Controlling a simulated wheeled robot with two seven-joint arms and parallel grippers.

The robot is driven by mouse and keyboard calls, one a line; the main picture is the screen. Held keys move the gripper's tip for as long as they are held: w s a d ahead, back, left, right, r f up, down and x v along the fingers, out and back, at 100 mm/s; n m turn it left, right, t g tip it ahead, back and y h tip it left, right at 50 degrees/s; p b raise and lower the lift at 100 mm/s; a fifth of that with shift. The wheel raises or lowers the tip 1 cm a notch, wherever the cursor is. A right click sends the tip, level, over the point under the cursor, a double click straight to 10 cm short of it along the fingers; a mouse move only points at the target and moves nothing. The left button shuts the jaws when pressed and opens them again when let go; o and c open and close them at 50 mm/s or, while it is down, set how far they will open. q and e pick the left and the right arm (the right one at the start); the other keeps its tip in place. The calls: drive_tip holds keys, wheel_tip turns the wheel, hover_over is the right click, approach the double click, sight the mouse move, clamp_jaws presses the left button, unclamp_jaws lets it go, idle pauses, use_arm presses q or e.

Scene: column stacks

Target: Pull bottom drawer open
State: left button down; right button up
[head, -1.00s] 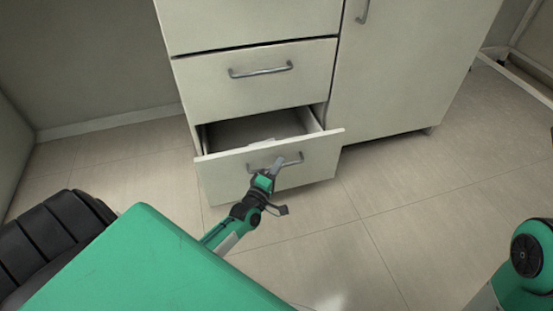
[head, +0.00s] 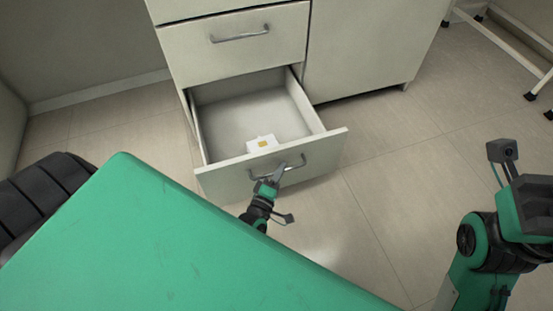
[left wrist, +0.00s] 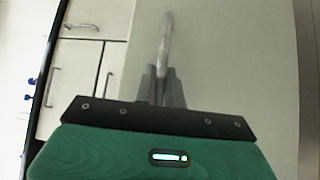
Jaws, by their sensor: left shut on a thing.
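The bottom drawer (head: 222,181) is pulled well out of the cabinet, and its inside shows in the head view. Its metal handle (head: 296,163) is on the front panel. My left gripper (head: 277,176) is shut on this handle. In the left wrist view, the gripper fingers (left wrist: 162,88) close around the handle bar (left wrist: 166,40). My right arm shows at the right of the head view, away from the drawer, and its fingers cannot be made out.
A small white item with a yellow patch (head: 262,143) lies in the drawer near its front. The drawer above (head: 240,48) is shut. The cabinet door (head: 365,45) at right is shut. The tiled floor (head: 385,190) right of the drawer is clear. A white-legged frame (head: 500,38) stands at the far right.

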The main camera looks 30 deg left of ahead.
use_arm(q)
drive_tip(key=shift+s+d, duration=0.15)
drive_tip(key=shift+d, duration=0.05)
drive_tip(key=c, duration=1.5)
unclamp_jaws()
drive_tip(key=shift+r, duration=0.1)
